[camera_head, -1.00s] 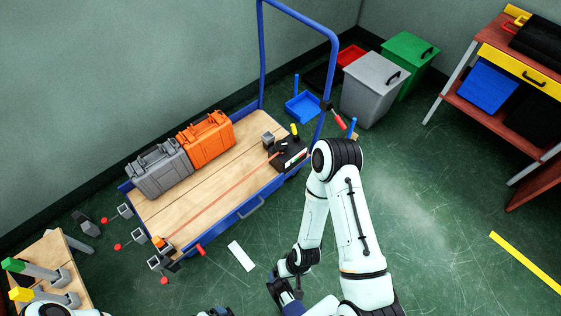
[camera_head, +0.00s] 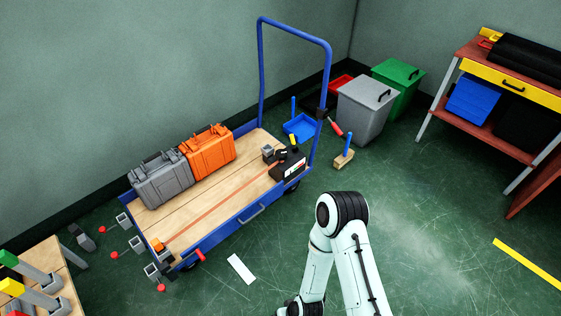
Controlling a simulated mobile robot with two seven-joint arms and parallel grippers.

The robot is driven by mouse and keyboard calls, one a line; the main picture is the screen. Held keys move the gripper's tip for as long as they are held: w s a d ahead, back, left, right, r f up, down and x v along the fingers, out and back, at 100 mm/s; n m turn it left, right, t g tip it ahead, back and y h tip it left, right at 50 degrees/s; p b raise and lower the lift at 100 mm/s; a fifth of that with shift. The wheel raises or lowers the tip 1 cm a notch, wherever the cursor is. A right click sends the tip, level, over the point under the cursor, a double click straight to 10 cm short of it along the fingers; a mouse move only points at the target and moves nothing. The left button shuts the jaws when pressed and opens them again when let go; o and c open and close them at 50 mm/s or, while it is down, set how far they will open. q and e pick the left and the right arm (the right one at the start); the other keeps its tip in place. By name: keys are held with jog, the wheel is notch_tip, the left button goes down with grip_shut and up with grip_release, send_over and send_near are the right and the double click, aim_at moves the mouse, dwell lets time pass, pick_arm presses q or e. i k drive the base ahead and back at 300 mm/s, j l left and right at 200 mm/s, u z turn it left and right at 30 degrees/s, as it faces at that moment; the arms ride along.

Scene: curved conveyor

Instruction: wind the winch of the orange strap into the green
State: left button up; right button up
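The orange strap (camera_head: 215,211) runs as a thin line along the wooden bed of the blue trolley. At its near left end, a winch with an orange top (camera_head: 157,245) sits at the trolley's corner, by a red-ended handle (camera_head: 200,255). At the strap's other end is a black box with a white, green and red scale (camera_head: 293,170); its reading is too small to tell. My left gripper is out of view.
A grey case (camera_head: 160,180) and an orange case (camera_head: 208,151) stand on the trolley. More grey brackets with red knobs line its left end. A small bench (camera_head: 45,262) with coloured handles is at lower left. Bins (camera_head: 366,108) and a workbench are at right. Floor right of the trolley is mostly clear.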

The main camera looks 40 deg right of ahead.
aim_at(282, 154)
jog(key=i+l, duration=0.2)
jog(key=l, duration=0.2)
jog(key=i+l+z, duration=0.15)
jog(key=l, duration=0.25)
jog(key=i+l, duration=0.25)
jog(key=l+z, duration=0.05)
jog(key=l, duration=0.05)
